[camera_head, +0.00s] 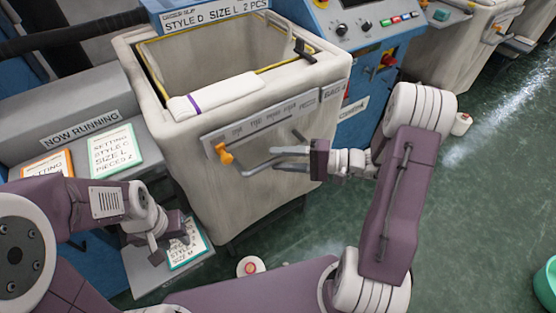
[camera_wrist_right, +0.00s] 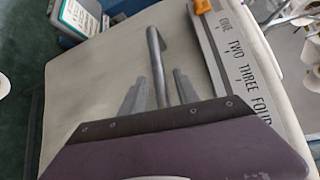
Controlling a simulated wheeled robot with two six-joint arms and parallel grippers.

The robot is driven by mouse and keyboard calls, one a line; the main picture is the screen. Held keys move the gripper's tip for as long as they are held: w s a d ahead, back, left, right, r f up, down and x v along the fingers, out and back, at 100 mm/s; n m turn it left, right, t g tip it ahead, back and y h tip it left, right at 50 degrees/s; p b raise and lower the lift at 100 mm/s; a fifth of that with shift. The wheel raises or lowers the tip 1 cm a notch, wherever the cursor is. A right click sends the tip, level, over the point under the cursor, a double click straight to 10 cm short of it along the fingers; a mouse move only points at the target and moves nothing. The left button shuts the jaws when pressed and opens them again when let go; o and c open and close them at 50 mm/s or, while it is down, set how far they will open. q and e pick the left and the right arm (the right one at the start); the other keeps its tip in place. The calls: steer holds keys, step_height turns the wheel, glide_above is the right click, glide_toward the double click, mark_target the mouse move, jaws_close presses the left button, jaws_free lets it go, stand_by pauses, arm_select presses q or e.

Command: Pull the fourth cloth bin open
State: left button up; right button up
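A cream cloth bin (camera_head: 258,190) stands open-topped in the middle of the head view. A rolled white cloth with a purple stripe (camera_head: 216,96) lies across its front rim. Its front carries a scale strip (camera_head: 265,120), an orange slider (camera_head: 225,154) near the "ONE" end and a grey bar handle (camera_wrist_right: 156,60). My right gripper (camera_head: 275,160) is at the handle. In the right wrist view its two fingers (camera_wrist_right: 160,95) are apart, with the bar between them and small gaps visible. My left gripper (camera_head: 168,240) is low beside the bin, near a card; its fingertips are unclear.
A plate (camera_head: 217,20) behind the bin reads "STYLE D SIZE L 2 PCS". Cards lie on a grey "NOW RUNNING" ledge (camera_head: 80,132) at left. More bins (camera_head: 455,45) stand at upper right. A small round item (camera_head: 251,266) is on the floor. Green floor at right is mostly clear.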

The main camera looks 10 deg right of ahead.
steer(key=shift+w+a, duration=0.2)
steer(key=shift+a, duration=0.3)
jaws_close()
steer(key=shift+f, duration=0.1)
stand_by(1.0)
